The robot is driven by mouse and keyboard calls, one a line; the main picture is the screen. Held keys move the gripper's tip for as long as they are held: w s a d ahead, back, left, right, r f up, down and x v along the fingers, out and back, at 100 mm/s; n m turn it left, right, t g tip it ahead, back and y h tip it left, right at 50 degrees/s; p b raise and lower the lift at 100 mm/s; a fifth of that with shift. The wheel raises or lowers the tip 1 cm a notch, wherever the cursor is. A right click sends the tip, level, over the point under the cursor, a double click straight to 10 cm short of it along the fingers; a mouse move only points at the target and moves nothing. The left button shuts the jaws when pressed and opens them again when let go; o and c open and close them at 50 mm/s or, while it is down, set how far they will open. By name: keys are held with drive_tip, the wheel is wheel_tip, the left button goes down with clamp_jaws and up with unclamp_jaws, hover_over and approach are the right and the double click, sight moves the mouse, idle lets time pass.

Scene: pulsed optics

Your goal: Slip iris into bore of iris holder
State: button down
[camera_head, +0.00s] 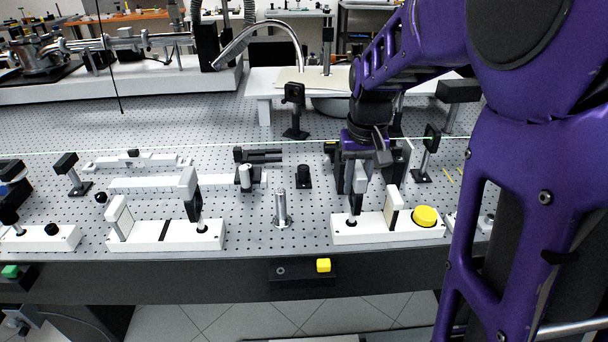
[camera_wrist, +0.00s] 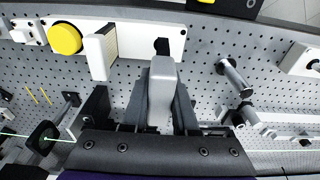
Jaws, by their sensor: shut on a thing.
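My gripper (camera_head: 357,188) reaches down over the white base at the right front. It is shut on a grey-headed piece with a dark lower part, which seems to be the iris (camera_head: 360,177). In the wrist view the grey iris head (camera_wrist: 163,92) lies between the two dark fingers (camera_wrist: 163,108). Its dark lower end is at the black socket of the white base; I cannot tell whether it is seated or just above. An upright silver cylinder, likely the iris holder (camera_head: 281,207), stands on the breadboard to the left; it also shows in the wrist view (camera_wrist: 236,77). Its bore is not clearly visible.
The white base (camera_head: 372,232) carries an upright white plate (camera_head: 395,207) and a yellow button (camera_head: 425,216). A similar white base (camera_head: 150,237) with a grey-headed piece (camera_head: 188,183) stands left. A black post (camera_head: 303,177) is behind the cylinder. A green beam crosses behind.

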drive_tip(key=shift+r+p, duration=1.05)
drive_tip(key=shift+r, duration=0.3)
drive_tip(key=shift+r+p, duration=0.3)
drive_tip(key=shift+r, duration=2.4)
